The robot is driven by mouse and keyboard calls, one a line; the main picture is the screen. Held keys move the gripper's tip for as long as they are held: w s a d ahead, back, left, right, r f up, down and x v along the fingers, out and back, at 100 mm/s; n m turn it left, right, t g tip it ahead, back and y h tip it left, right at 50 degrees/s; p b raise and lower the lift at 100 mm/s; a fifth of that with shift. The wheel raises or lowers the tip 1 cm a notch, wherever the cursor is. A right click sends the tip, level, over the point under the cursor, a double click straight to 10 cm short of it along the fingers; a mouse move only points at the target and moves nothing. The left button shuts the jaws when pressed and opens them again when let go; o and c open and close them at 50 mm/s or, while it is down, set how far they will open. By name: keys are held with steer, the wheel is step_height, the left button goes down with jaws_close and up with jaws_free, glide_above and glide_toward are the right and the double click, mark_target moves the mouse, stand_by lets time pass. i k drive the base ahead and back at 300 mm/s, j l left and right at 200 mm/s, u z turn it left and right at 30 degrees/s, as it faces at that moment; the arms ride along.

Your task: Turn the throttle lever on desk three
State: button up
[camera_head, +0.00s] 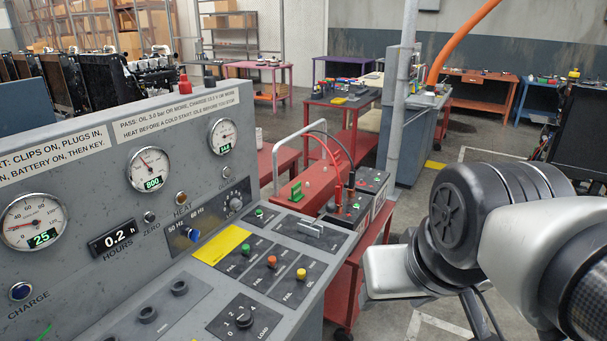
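A grey test desk (95,268) with gauges and switches fills the left and lower part of the head view. No desk number is readable on it. A small silver bar handle (311,229) sits on a dark plate at the desk's far right; I cannot tell whether it is the throttle lever. Small green, orange and yellow knobs stand on the plates in front of it. My arm shows at the right, clear of the desk in the picture. My gripper's fingers are not visible.
A red cart (356,268) with batteries (347,210) and cables stands beyond the desk. A grey post (401,100) rises behind it. Red, blue and orange tables stand farther back. Black engines (97,82) line the back left.

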mark_target(331, 207)
steer(key=i+l+z, duration=0.2)
steer(key=i+l, duration=0.2)
steer(key=i+l+z, duration=0.15)
steer(key=i+l, duration=0.2)
steer(key=i, duration=0.2)
